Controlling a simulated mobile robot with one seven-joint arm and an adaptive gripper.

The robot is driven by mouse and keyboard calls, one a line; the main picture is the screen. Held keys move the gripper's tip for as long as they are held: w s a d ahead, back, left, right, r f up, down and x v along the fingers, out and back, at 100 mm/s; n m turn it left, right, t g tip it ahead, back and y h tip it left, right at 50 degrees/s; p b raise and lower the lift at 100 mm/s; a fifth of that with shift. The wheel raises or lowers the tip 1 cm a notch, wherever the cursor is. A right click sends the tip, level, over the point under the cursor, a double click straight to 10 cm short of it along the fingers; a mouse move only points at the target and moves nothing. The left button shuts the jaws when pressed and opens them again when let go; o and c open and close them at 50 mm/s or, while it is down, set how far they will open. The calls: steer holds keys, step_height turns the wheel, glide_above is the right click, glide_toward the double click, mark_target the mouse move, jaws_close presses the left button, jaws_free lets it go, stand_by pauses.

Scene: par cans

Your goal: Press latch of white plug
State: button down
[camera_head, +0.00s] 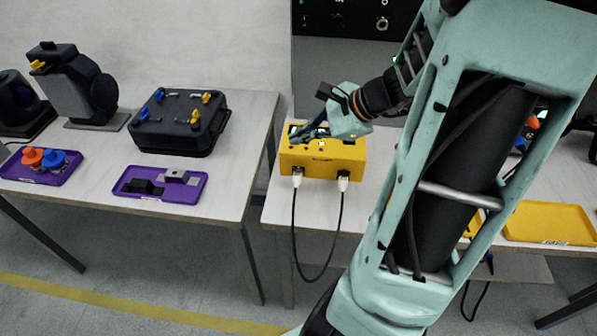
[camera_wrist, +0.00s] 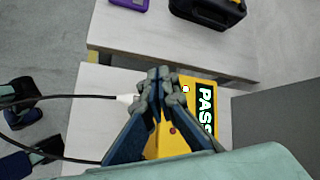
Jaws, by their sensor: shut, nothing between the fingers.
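A yellow box (camera_head: 325,160) stands near the front edge of the right table. Two white plugs, a left one (camera_head: 297,177) and a right one (camera_head: 343,180), sit at its front face with black cables hanging in a loop. My gripper (camera_head: 298,136) is over the left part of the box top, shut and empty. In the wrist view the closed fingertips (camera_wrist: 160,80) are in front of the yellow box (camera_wrist: 172,142) and close beside one white plug (camera_wrist: 127,99). I cannot tell whether they touch it. The other plug is hidden behind a finger there, and no latch can be made out.
The box has a screen reading PASS (camera_wrist: 206,108). On the left table are a dark case (camera_head: 180,125) and purple trays (camera_head: 195,190) with small parts. A yellow tray (camera_head: 548,222) lies at the right. My arm covers much of the right table.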

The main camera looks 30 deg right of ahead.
mark_target(300, 174)
step_height(300, 174, down, 9)
steer(key=b, duration=0.7)
stand_by(1.4)
steer(key=shift+f+b, duration=0.35)
steer(key=shift+b, duration=0.25)
steer(key=shift+f+b, duration=0.3)
steer(key=shift+f, duration=0.1)
steer(key=shift+r, duration=0.1)
stand_by(0.5)
steer(key=shift+r+p, duration=0.7)
steer(key=shift+r, duration=0.05)
